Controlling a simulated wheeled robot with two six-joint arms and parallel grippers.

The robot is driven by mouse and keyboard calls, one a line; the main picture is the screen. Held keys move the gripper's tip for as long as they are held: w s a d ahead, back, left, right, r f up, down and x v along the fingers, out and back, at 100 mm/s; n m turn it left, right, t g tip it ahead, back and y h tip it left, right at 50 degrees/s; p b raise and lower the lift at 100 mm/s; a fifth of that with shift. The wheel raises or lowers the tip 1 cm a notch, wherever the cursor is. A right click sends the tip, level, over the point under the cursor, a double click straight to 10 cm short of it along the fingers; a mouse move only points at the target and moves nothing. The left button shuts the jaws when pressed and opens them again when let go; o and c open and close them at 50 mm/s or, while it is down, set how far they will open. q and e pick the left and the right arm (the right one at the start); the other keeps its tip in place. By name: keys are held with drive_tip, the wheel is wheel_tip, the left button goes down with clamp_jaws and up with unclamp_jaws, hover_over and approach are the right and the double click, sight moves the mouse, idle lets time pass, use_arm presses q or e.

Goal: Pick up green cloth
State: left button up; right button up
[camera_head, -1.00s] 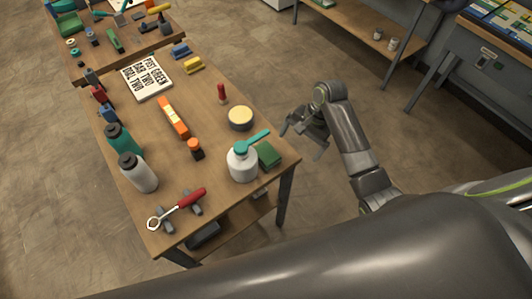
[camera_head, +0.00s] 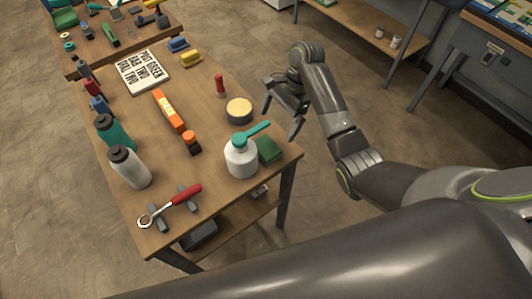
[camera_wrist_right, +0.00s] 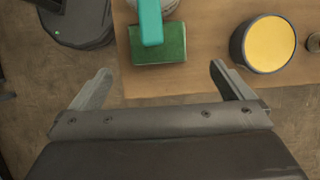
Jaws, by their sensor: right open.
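The green cloth (camera_head: 268,150) is a small folded block near the right edge of the wooden table, just right of a white bottle with a teal pump top (camera_head: 241,157). My right gripper (camera_head: 281,118) is open and empty, beyond the table's right edge and a little farther back than the cloth. My left gripper is not in view.
A round tin with a yellow top (camera_head: 239,110) stands behind the cloth, near the same edge. Floor is clear right of the table.

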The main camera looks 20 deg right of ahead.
sight(266, 146)
drive_tip(key=x, duration=0.4)
drive_tip(key=p+x, duration=0.1)
drive_tip(key=x, duration=0.4)
drive_tip(key=shift+s+a+f, duration=0.2)
drive_tip(key=shift+s+a, duration=0.05)
drive_tip(key=shift+a, duration=0.1)
drive_tip(key=c, duration=0.9)
